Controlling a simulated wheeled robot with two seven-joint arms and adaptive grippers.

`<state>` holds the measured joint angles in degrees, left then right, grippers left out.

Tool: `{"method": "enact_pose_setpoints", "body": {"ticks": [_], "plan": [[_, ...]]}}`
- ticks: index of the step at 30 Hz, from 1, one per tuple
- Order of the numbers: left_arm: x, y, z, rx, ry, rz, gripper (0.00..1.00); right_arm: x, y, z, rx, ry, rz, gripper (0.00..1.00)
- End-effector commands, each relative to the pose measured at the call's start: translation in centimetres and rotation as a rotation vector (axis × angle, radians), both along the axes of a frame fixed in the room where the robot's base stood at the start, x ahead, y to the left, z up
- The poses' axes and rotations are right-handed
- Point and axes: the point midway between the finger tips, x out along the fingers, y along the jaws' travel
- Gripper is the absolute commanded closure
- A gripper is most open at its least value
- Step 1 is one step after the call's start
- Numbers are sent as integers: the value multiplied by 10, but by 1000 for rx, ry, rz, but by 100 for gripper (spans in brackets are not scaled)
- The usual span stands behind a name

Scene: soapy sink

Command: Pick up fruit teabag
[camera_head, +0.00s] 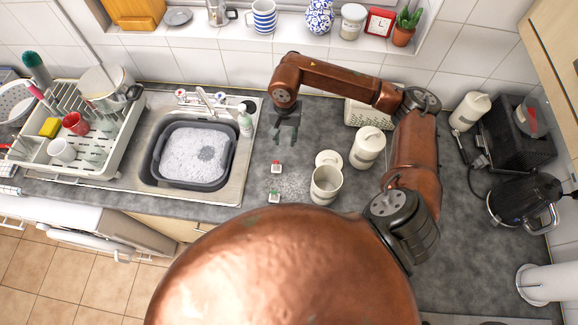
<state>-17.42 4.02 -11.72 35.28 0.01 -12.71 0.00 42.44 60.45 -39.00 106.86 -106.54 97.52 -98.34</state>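Two small teabag-like items lie on the grey worktop, one with a red tag (276,167) and one with a green tag (274,197). They are too small to read, so I cannot tell from any label which is fruit. My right gripper (285,136) points down above the worktop, behind the red-tagged item and apart from it. Its dark fingers look spread, with nothing visible between them. My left gripper is not in view.
An open white canister (325,187) stands right of the tagged items, with a lid (329,159) behind it. A closed canister (368,150) stands further right. The sink (243,160) with a soapy grey basin (228,168) is to the left. A kettle (523,200) stands far right.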

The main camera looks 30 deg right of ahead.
Motion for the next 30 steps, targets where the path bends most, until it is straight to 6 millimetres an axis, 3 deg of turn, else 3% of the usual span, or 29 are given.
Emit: {"method": "enact_pose_setpoints", "body": {"ticks": [6,15,21,30], "plan": [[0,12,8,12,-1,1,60,-9,16,-14,55,-2,-523,72],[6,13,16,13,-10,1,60,-17,30,-29,131,27,-1251,72],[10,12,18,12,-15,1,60,-19,33,-34,157,44,-1488,72],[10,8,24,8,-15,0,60,-17,37,-59,159,50,-1532,72]]}}
